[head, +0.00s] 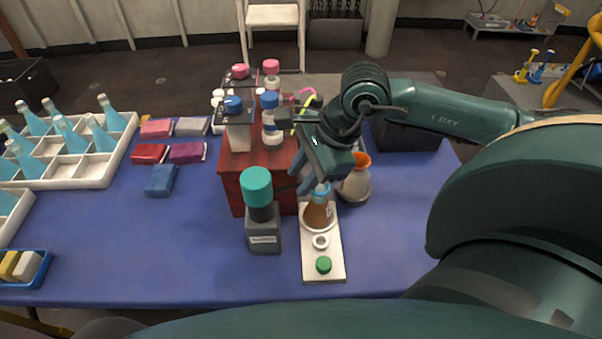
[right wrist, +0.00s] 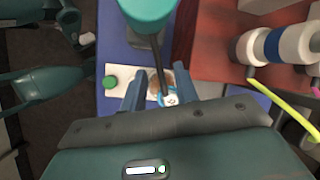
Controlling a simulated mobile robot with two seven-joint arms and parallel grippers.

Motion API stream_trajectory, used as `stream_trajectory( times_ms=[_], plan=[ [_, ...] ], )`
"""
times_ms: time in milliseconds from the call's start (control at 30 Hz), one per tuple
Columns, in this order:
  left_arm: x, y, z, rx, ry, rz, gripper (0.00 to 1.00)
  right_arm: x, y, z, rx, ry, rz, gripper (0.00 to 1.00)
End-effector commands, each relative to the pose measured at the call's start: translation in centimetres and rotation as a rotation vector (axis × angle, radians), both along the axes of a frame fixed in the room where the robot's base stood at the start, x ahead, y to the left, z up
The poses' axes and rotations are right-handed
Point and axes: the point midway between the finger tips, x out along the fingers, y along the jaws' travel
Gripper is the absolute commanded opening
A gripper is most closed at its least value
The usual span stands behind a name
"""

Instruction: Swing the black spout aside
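The dispenser has a grey body (head: 264,236), a black neck and a teal cap (head: 257,186). Its black spout (right wrist: 157,70) reaches from under the teal cap (right wrist: 148,8) over the flask's mouth in the right wrist view. A flask of amber liquid (head: 317,216) with a blue collar stands on a white board (head: 323,268) with a green button (head: 323,264). My right gripper (head: 309,187) is open above the flask. In the right wrist view its fingers (right wrist: 160,92) stand apart on either side of the spout's end. Contact cannot be told.
A red box (head: 232,184) with several capped bottles stands behind the dispenser. A second flask with an orange rim (head: 355,187) is right of the amber one. White racks of blue bottles (head: 75,178) are at the left. Blue cloth (head: 390,240) is clear at the right.

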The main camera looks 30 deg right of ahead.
Motion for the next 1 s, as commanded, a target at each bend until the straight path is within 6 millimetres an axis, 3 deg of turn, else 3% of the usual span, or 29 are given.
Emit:
stream_trajectory(
  times_ms=[367,767,1000],
  plan=[
    [0.08,0.04,-0.02,0.002,-0.001,0.000,0.00,0.17,0.24,-0.70,0.000,0.001,0.000,0.30],
    [0.11,0.08,-0.01,0.002,-0.001,0.000,0.00,0.17,0.24,-0.67,0.000,0.000,0.000,0.00],
    [0.12,0.11,-0.02,0.003,-0.001,0.000,0.00,0.16,0.24,-0.65,0.000,0.000,0.000,0.00]
  ],
)
